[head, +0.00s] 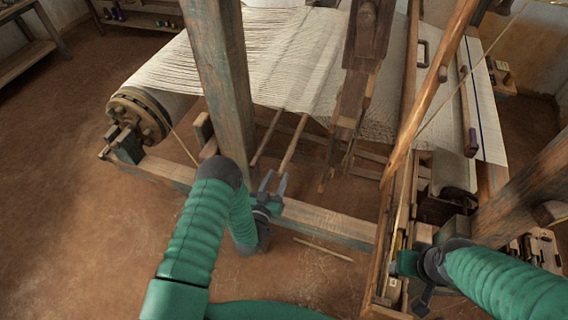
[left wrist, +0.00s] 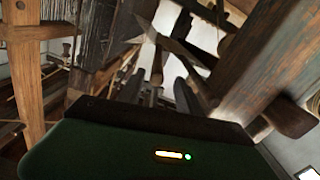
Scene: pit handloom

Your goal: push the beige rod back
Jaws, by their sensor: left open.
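The beige rod (head: 295,142) sticks out from under the near edge of the pale warp, slanting down toward me. A darker thin rod (head: 266,138) runs beside it on the left. My left gripper (head: 274,183) is open, its two fingers pointing up the picture at the near end of the beige rod. I cannot tell whether a finger touches it. In the left wrist view, the fingers and rods are dark and crowded together, so contact is unclear there. My right gripper (head: 424,290) is by the loom's right side frame; its jaw state is unclear.
A thick upright post (head: 221,80) stands just left of the beige rod. A horizontal beam (head: 325,224) crosses below my left gripper. The cloth roller (head: 140,115) is at left, and a slanted pole (head: 430,85) at right. A thin stick (head: 324,250) lies on the open floor.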

